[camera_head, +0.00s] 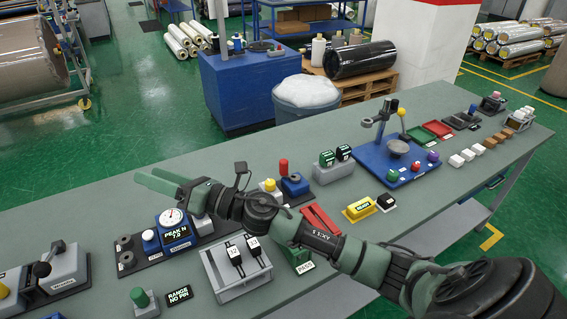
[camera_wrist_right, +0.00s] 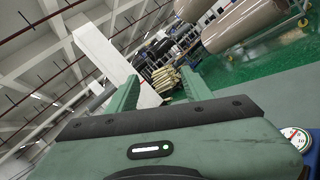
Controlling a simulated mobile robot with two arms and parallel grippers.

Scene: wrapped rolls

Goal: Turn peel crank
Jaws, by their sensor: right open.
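A grey unit (camera_head: 68,273) with a black crank-like handle (camera_head: 43,267) stands at the left of the bench; its label is too small to read. It may be the peel crank, but I cannot tell for sure. A blue gauge unit (camera_head: 176,237) with a round dial and a display reading "PEAK N 7.0" stands to its right. My right gripper (camera_head: 160,181) is above the far edge of the bench, behind the gauge unit, pointing left. Its fingers are apart and empty, also in the right wrist view (camera_wrist_right: 160,88). It touches no handle. My left gripper is out of sight.
The green-grey bench (camera_head: 120,218) holds a grey slotted holder (camera_head: 235,284), a green button (camera_head: 139,297), a red part (camera_head: 320,220) and a blue stand (camera_head: 372,160). A blue cabinet (camera_head: 235,95) and a bin (camera_head: 306,100) stand behind.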

